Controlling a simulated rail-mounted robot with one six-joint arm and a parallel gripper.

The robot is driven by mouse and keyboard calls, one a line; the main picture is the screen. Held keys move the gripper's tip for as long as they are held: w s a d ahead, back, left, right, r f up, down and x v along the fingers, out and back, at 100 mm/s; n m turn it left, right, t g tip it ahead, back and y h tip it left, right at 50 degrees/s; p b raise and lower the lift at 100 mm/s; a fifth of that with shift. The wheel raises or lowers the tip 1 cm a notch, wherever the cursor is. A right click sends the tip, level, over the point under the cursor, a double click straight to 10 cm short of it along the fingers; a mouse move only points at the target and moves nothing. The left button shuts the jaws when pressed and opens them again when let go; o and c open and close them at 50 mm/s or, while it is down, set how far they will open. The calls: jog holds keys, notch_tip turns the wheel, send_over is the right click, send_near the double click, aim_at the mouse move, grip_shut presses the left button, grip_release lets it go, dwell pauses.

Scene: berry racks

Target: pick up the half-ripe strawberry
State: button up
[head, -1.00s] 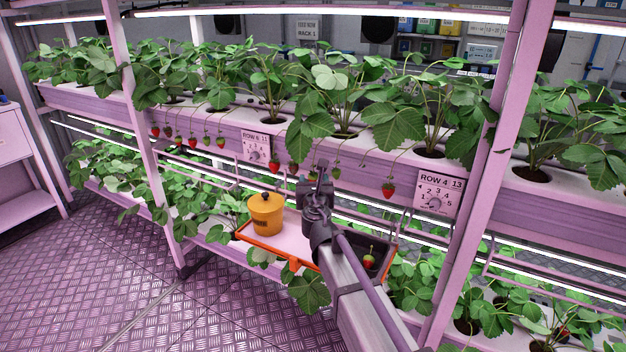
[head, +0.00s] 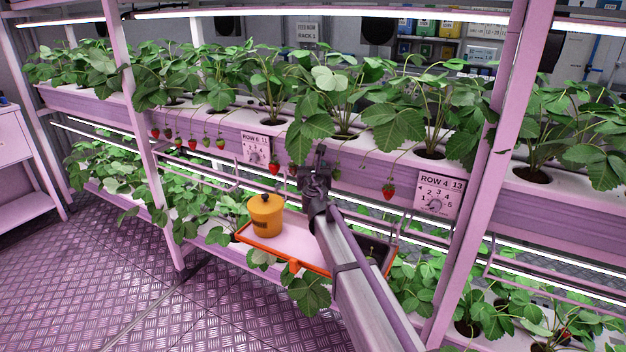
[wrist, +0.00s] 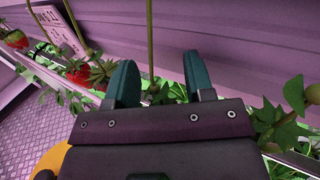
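My gripper (head: 317,160) is up at the front of the upper trough, among hanging fruit. In the wrist view its two teal fingers (wrist: 157,70) stand apart, with a thin stem (wrist: 150,35) running down between them. Something small and green shows low between the fingers; its ripeness is unclear. A red berry with a green cap (wrist: 78,74) hangs left of the left finger, and another (wrist: 15,39) is further left. Pale green berries (wrist: 312,93) hang at the right. I cannot tell which fruit is the half-ripe strawberry; my gripper hides part of the cluster in the head view.
An orange-rimmed tray (head: 283,263) below carries a yellow pot (head: 265,214) and a dark bin (head: 377,250), partly behind my arm. A red strawberry (head: 388,191) hangs right, beside the row 4 sign (head: 437,193). A pink upright (head: 470,190) stands further right.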

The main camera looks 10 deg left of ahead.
jog(key=c, duration=0.5)
jog(key=shift+c, duration=0.2)
jog(key=v, duration=1.8)
jog(key=shift+r+p, duration=0.3)
jog(key=s, duration=0.2)
jog(key=s+a, duration=0.1)
jog(key=s, duration=0.1)
jog(key=shift+s+a, duration=0.1)
jog(key=shift+s, duration=0.3)
